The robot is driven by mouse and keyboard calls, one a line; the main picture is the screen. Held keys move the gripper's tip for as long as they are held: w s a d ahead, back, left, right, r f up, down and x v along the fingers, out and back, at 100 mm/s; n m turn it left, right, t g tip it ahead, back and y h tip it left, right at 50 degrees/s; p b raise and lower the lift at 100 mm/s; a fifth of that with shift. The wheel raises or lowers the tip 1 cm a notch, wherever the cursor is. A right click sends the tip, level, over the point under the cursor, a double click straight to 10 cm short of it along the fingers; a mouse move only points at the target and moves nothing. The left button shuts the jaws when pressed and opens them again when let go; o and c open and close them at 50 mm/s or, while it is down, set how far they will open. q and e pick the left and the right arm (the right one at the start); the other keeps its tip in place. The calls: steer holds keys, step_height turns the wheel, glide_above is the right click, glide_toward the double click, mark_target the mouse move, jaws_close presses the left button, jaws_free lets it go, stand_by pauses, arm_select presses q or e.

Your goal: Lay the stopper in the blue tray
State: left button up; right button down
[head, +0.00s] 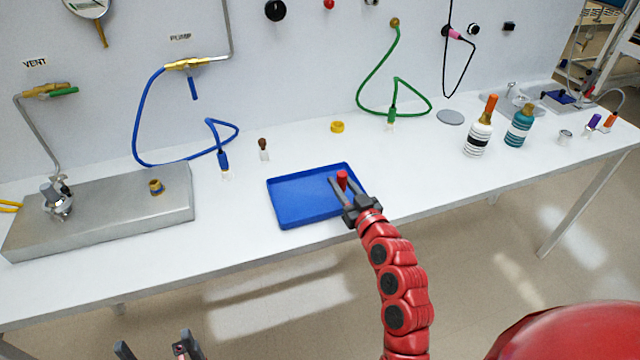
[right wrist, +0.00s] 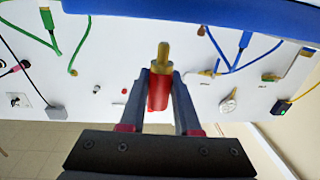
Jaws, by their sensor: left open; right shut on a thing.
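The red stopper (head: 342,179) is between the fingers of my right gripper (head: 343,186), over the right part of the blue tray (head: 290,216). In the right wrist view the stopper (right wrist: 158,92) has a red body and a brass-coloured tip pointing toward the blue tray (right wrist: 220,12); my right gripper (right wrist: 160,84) is shut on the red body. I cannot tell whether the stopper touches the tray floor. The tray looks otherwise empty. My left gripper (head: 152,350) is open and empty at the bottom edge, below the bench front.
A steel block (head: 110,205) with a brass fitting stands left of the tray. Two bottles (head: 480,135) stand to the right.

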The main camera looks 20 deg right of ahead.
steer(key=w+a, duration=0.2)
steer(key=w+a+p, duration=0.1)
steer(key=a, duration=0.1)
steer(key=shift+w+a+f, duration=0.1)
steer(key=shift+f, duration=0.15)
steer(key=shift+a+f, duration=0.1)
steer(key=shift+f, duration=0.05)
step_height(320, 180, down, 3)
steer(key=shift+w+f, duration=0.1)
steer(key=shift+f, duration=0.1)
steer(key=shift+f, duration=0.2)
steer(key=c, duration=0.6)
jaws_free()
steer(key=shift+r, duration=0.1)
